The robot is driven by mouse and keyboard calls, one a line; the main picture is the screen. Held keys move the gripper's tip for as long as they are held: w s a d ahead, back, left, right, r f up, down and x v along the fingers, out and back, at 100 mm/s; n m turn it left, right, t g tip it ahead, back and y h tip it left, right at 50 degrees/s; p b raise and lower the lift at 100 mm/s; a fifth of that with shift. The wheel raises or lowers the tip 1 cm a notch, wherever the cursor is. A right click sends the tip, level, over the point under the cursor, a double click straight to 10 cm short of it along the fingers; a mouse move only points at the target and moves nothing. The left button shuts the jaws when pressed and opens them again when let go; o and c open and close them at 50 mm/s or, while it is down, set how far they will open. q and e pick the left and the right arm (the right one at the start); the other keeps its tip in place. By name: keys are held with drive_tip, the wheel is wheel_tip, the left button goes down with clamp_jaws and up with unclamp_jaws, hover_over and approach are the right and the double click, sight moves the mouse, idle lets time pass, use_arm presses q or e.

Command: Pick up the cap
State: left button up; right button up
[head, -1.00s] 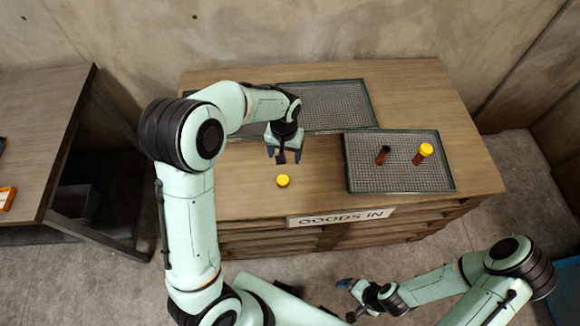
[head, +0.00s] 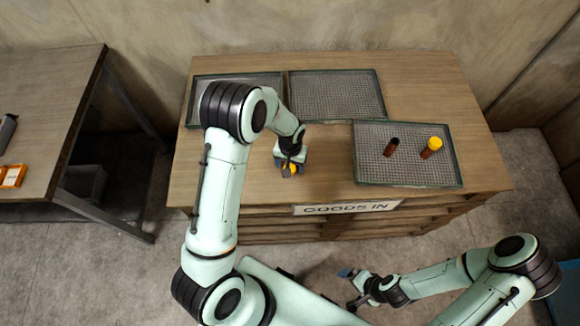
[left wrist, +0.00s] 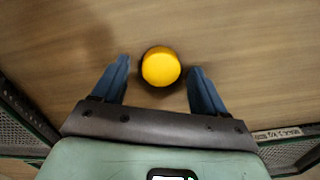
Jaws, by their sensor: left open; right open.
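The yellow cap (left wrist: 160,67) lies on the wooden table, and in the head view the cap (head: 291,168) is partly hidden by my left gripper (head: 289,172). In the left wrist view my left gripper (left wrist: 160,78) is open, with one blue finger on each side of the cap and a gap to both. The cap sits at the level of the fingertips, and I cannot tell the height between them. My right gripper (head: 352,287) is open and empty, in front of the table over the floor.
A mesh tray (head: 455,183) at the right holds an uncapped brown bottle (head: 391,147) and a bottle with a yellow cap (head: 432,147). Two empty-looking trays (head: 337,95) (head: 200,92) stand at the back. A "GOODS IN" label (head: 348,207) is on the table's front edge.

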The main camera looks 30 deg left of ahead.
use_arm(q)
drive_tip(key=shift+f, duration=0.1)
drive_tip(key=shift+c, duration=0.4)
drive_tip(key=c, duration=1)
